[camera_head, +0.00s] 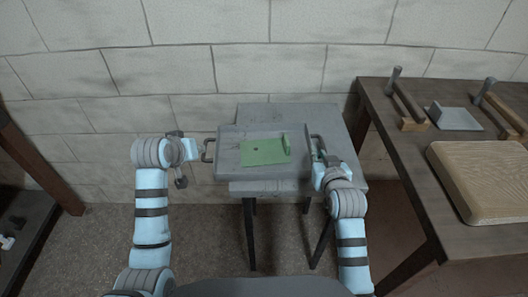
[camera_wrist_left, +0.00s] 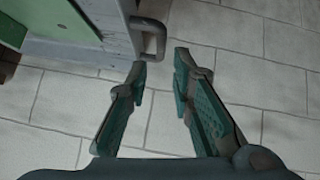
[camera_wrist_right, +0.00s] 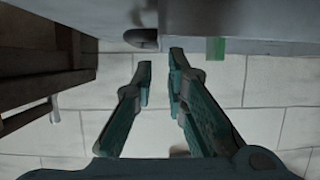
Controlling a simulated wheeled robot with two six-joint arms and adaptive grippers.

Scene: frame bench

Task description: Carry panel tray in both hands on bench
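The grey panel tray (camera_head: 232,168) sits on the small grey bench in the head view, with a flat green panel (camera_head: 262,153) and a small upright green piece (camera_head: 286,143) on it. Its left handle (camera_head: 208,150) also shows in the left wrist view (camera_wrist_left: 158,40). My left gripper (camera_wrist_left: 160,66) is open, its fingertips just short of this handle and empty. The tray's right handle (camera_head: 318,144) shows as a dark loop in the right wrist view (camera_wrist_right: 140,39). My right gripper (camera_wrist_right: 160,64) is open and empty, close to that handle. Its fingertips are partly hidden in the head view.
The small grey bench (camera_head: 270,109) stands on dark legs by the block wall. A dark shelf (camera_head: 25,245) stands at the left.

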